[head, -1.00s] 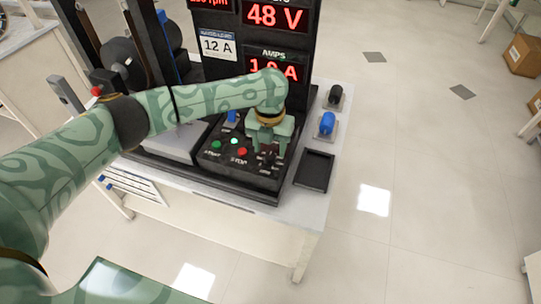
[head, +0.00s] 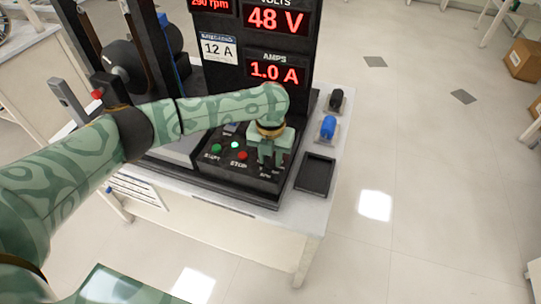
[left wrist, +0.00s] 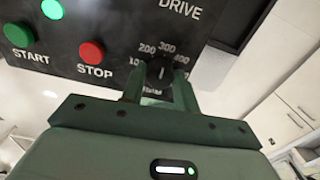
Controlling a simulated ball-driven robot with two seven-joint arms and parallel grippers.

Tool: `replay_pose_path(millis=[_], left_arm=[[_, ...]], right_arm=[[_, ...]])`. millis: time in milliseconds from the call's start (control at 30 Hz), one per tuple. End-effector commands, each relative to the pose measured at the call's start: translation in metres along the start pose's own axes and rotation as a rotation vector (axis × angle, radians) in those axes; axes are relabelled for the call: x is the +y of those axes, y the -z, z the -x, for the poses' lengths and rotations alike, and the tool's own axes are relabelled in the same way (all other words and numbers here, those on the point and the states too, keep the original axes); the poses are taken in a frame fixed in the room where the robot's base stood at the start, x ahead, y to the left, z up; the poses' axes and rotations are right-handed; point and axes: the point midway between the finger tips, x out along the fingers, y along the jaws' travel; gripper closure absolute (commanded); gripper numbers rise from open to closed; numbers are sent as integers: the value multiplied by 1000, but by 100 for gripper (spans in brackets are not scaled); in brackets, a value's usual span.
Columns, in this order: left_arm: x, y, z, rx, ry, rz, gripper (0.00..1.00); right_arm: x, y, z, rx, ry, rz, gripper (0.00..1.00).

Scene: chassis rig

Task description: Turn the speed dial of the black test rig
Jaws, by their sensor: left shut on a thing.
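The black test rig (head: 225,185) stands on a white table, with a sloping control panel at its front. Its speed dial (left wrist: 158,72) is a small dark knob in the left wrist view, ringed by white numbers from the hundreds such as 200, 300 and 400. My left gripper (left wrist: 158,90) is shut on the dial, one finger on each side. In the head view my left gripper (head: 270,162) reaches down onto the panel's right part and hides the dial. My right gripper is not in view.
The green START button (left wrist: 19,34) and red STOP button (left wrist: 92,52) sit left of the dial, with a lit green lamp (left wrist: 52,9). The display (head: 275,72) reads 48 V and 1.0 A. A black tray (head: 315,175) and a blue knob (head: 328,127) lie right of the rig.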

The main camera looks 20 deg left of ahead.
Motion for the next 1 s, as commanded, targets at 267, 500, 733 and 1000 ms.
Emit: replay_pose_path(millis=[267,500,733,1000], left_arm=[[0,0,5,0,0,128,92],[0,0,6,0,0,337,92],[0,0,5,0,0,558,92],[0,0,4,0,0,814,92]], right_arm=[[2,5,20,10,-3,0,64],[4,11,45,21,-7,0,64],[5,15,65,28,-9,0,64],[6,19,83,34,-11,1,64]])
